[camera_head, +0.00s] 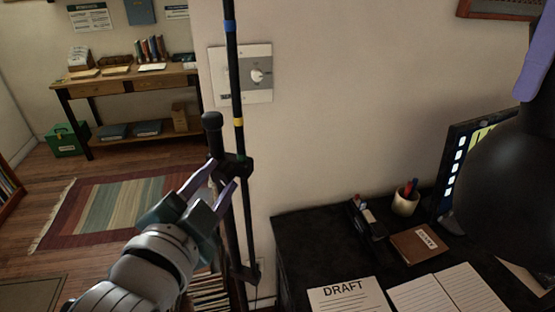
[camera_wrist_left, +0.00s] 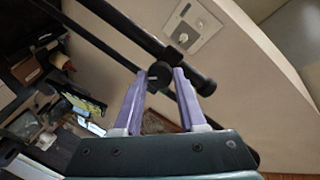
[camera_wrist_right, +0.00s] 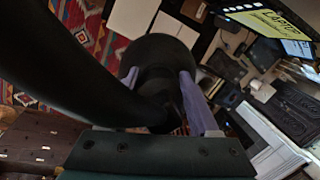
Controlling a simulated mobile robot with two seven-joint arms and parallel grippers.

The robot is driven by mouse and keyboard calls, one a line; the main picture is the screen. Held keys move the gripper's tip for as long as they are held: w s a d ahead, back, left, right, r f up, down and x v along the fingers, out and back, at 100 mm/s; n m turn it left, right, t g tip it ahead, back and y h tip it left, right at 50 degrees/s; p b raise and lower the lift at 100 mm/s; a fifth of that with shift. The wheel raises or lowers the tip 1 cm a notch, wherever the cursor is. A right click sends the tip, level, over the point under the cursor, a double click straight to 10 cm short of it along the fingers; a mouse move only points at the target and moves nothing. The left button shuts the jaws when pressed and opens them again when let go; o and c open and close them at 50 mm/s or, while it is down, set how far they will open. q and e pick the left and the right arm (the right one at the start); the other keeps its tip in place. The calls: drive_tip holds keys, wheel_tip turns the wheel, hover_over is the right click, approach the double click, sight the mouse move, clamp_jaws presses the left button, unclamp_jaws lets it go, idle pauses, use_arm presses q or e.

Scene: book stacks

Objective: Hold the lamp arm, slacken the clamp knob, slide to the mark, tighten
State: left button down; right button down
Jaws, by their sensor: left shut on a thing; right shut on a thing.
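A thin black pole (camera_head: 234,75) stands upright, with a blue band (camera_head: 231,27) high up and a yellow band (camera_head: 238,122) lower down. A black clamp (camera_head: 237,165) sits on it below the yellow band. My left gripper (camera_head: 218,178) is shut on the clamp's round black knob, seen between its fingertips in the left wrist view (camera_wrist_left: 160,73). The black lamp shade (camera_head: 505,185) hangs at the right. My right gripper (camera_head: 540,50) shows one lilac finger there. In the right wrist view, its fingers straddle the dark lamp arm beside the shade (camera_wrist_right: 158,52); the exact contact is hidden.
A black desk (camera_head: 300,240) carries a DRAFT sheet (camera_head: 345,297), an open notebook (camera_head: 440,290), a pen cup (camera_head: 405,200) and a monitor (camera_head: 468,155). A wall dial plate (camera_head: 258,90) is behind the pole. Open floor with a striped rug (camera_head: 110,210) lies left.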

use_arm(q)
drive_tip(key=shift+a+f, duration=0.1)
drive_tip(key=shift+c, duration=2.4)
unclamp_jaws()
drive_tip(key=s+a+r, duration=0.1)
drive_tip(key=s+r, duration=0.1)
drive_tip(key=s, duration=0.9)
drive_tip(key=shift+s+a, duration=0.15)
drive_tip(key=shift+s, duration=0.25)
